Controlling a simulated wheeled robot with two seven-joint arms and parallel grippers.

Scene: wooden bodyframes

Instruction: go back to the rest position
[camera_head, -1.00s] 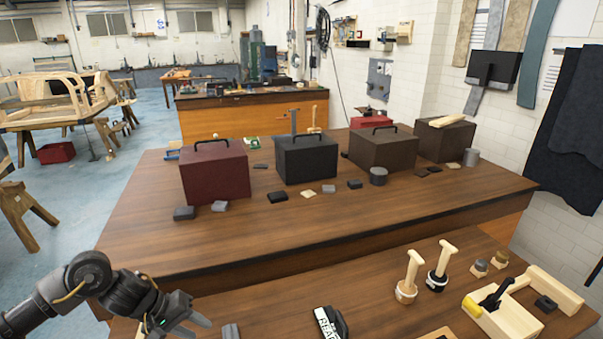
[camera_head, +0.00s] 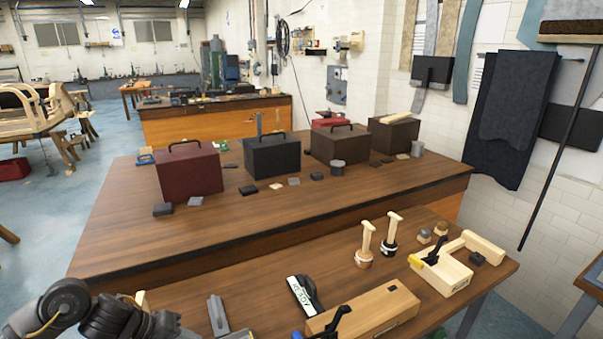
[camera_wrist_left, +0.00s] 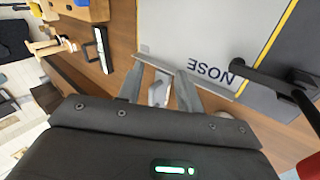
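My left arm comes in at the bottom left of the head view; its gripper is mostly cut off by the lower edge there. In the left wrist view my left gripper (camera_wrist_left: 160,92) has its two grey fingers spread apart. A small pale grey block (camera_wrist_left: 158,90) shows between the fingers, and I see no finger closed on it. Past the fingers lies a grey panel lettered "NOSE" (camera_wrist_left: 205,35). My right gripper is in neither view.
The near bench holds a grey block (camera_head: 217,316), a dark brush-like tool (camera_head: 303,294), a wooden box (camera_head: 372,308), two wooden-handled tools (camera_head: 366,245) and a wooden plane (camera_head: 443,272). Behind, a red case (camera_head: 189,170) and several darker cases stand on the table.

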